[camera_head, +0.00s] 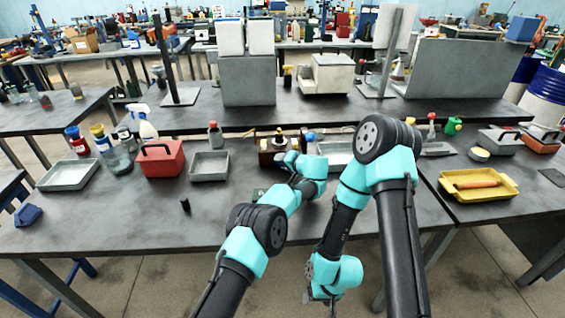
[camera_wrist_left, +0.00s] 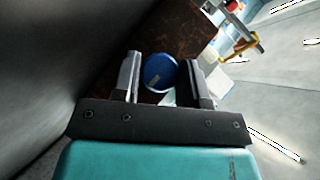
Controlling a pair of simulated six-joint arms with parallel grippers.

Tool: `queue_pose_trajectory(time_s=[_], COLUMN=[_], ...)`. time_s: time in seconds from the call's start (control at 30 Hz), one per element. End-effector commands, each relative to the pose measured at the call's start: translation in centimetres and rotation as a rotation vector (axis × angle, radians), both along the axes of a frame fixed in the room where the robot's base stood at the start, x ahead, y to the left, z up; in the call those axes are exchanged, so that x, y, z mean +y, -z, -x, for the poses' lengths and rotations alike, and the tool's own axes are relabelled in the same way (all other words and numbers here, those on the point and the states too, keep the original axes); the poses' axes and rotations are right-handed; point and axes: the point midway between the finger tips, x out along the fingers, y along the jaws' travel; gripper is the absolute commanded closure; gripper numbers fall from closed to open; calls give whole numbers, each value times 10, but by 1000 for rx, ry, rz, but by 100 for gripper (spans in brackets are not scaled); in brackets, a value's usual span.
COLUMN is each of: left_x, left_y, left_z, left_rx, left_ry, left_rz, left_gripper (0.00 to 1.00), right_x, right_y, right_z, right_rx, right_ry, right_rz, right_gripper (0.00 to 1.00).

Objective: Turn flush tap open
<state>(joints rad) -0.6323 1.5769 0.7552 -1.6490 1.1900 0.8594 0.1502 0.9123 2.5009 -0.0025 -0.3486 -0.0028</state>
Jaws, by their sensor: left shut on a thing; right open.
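A round blue cap-like knob (camera_wrist_left: 160,73), which looks like the flush tap, sits between the fingers of my left gripper (camera_wrist_left: 162,62) in the left wrist view. My left gripper is shut on it. Behind it is a rusty brown body (camera_wrist_left: 172,40). In the head view my left gripper (camera_head: 287,159) is at the right side of a small brown unit (camera_head: 268,158) in the middle of the table. The knob is hidden there by the gripper. My right gripper (camera_head: 322,296) hangs low in front of the table, open and away from the unit.
A red toolbox (camera_head: 161,160) and grey trays (camera_head: 209,166) (camera_head: 68,175) stand left of the unit. A yellow tray (camera_head: 502,186) lies on the right table.

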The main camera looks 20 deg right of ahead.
Motion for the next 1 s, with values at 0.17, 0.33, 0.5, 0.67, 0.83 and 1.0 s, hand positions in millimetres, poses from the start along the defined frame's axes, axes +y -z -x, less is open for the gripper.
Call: queue_pose_trajectory(time_s=[0.17, 0.33, 0.5, 0.67, 0.83, 1.0], left_x=[0, 0, 0, 0, -1, -6], left_y=[0, 0, 0, 0, -1, -6], left_z=[0, 0, 0, 0, 1, 9], left_rx=[0, 0, -1, -1, 0, 1], left_ry=[1, 1, 1, 1, 1, 2], left_rz=[-1, -1, 0, 0, 1, 0], left_gripper=[84, 53, 36, 35, 35, 35], right_x=[0, 0, 0, 0, 0, 0], right_y=[0, 0, 0, 0, 0, 0], right_z=[0, 0, 0, 0, 0, 0], right_rx=[0, 0, 0, 0, 0, 0], right_ry=[0, 0, 0, 0, 0, 0], right_rz=[0, 0, 0, 0, 0, 0], right_gripper=[36, 36, 36, 36, 36, 36])
